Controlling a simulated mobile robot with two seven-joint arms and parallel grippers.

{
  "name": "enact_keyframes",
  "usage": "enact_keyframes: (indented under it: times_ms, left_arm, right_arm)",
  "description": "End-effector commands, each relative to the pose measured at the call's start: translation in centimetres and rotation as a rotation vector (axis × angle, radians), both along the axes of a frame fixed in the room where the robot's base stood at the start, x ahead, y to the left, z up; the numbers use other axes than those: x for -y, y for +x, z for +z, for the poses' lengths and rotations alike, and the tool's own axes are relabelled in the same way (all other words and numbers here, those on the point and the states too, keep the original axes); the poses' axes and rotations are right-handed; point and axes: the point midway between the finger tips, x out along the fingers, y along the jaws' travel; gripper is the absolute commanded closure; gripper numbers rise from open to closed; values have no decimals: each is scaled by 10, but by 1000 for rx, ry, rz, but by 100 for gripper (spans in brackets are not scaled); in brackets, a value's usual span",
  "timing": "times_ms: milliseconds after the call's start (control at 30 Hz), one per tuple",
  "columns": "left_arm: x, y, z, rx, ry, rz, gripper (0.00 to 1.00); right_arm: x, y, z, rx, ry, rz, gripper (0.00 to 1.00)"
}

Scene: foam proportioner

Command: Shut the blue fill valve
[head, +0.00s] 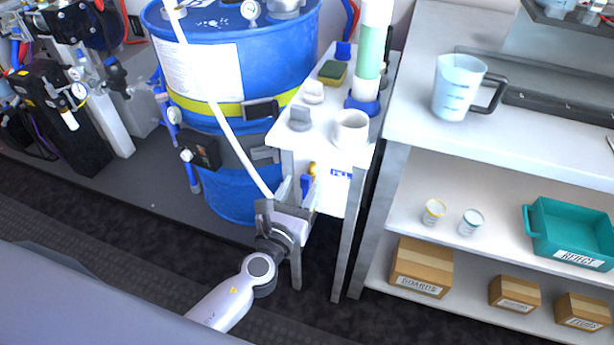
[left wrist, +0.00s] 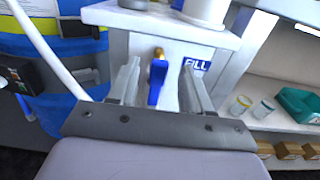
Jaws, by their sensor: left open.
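The blue fill valve (left wrist: 155,84) is on the front of the small white stand. Its blue lever hangs almost straight down below a brass-coloured part, with a blue FILL label (left wrist: 196,64) to its right. In the head view the lever (head: 305,184) shows small, partly behind my gripper. My left gripper (left wrist: 160,86) is open, with one finger on each side of the lever and gaps showing on both sides. In the head view the left gripper (head: 298,192) is in front of the stand. Whether the fingertips reach the lever's depth is hard to tell. My right gripper is out of view.
The white stand (head: 325,120) holds a white cup, a sponge and a green-filled column. Shelves (head: 480,190) with boxes and a teal bin are at right.

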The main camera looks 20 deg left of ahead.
Motion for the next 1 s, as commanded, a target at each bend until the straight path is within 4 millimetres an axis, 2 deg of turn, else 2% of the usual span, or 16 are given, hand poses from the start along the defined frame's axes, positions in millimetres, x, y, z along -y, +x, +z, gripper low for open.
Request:
enact_keyframes:
  times_ms: [100, 300, 667, 767, 800, 833, 1000]
  left_arm:
    - [1, 18, 1, 1, -1, 0, 51]
    - [1, 36, 0, 0, -3, 0, 51]
    - [1, 40, 0, -1, -3, 0, 51]
    - [1, 40, 0, -1, -3, 0, 80]
    - [1, 40, 0, -1, -3, 0, 93]
    - [1, 40, 0, -1, -3, 0, 100]
    - [1, 40, 0, -1, -4, 0, 100]
  right_arm:
    - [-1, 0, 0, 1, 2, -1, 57]
    - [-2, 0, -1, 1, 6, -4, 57]
    - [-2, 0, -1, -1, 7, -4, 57]
    - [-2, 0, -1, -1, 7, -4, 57]
    - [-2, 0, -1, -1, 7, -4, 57]
    - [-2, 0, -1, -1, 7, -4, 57]
    - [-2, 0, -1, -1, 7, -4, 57]
